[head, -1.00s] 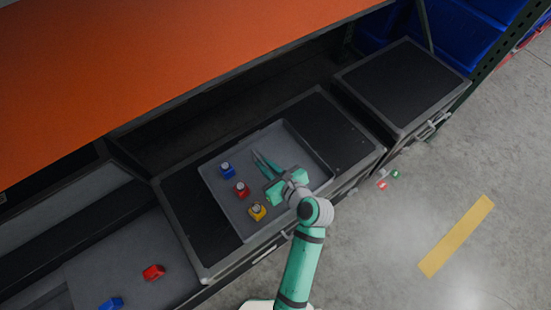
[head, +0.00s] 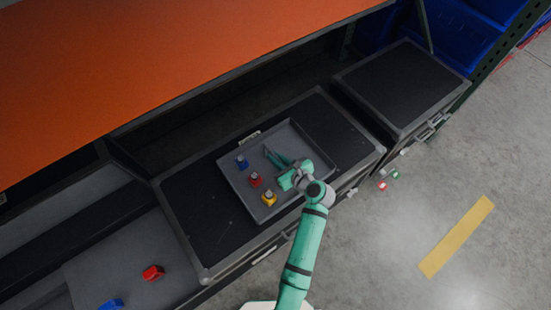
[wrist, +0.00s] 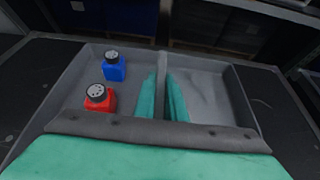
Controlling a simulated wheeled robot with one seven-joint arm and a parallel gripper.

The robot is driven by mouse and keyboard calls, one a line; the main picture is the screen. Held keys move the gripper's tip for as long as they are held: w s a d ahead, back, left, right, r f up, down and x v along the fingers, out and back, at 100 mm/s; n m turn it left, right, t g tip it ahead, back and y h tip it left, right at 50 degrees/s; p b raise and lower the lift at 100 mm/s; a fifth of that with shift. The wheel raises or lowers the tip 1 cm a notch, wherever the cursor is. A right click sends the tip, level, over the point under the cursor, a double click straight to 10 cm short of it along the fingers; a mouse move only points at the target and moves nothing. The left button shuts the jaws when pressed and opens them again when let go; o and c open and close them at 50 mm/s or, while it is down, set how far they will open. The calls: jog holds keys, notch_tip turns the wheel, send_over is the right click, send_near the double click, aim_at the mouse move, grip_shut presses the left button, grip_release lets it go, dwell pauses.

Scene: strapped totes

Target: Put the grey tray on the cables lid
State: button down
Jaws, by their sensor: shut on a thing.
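The shallow grey tray (head: 300,142) is over the dark lid (head: 190,195) of the middle tote, toward that lid's right part. I cannot tell if it touches the lid or hangs just above it. It also shows in the wrist view (wrist: 215,100). My gripper (head: 275,157) reaches in from the front right. In the wrist view its green fingers (wrist: 162,78) are shut on the tray's middle divider. A blue bottle (head: 242,162), a red bottle (head: 255,181) and a yellow bottle (head: 268,198) stand in the tray's left side.
A pale label (head: 249,138) shows behind the tray; its text is unreadable. Another dark-lidded tote (head: 400,85) stands at the right. At lower left, a red item (head: 153,272) and a blue item (head: 111,304) lie on a grey surface. An orange shelf (head: 170,60) overhangs the back.

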jog(key=shift+f, duration=0.5)
jog(key=c, duration=1.8)
grip_release()
jog(key=shift+f, duration=0.1)
jog(key=shift+r, duration=0.2)
jog(key=v, duration=1.2)
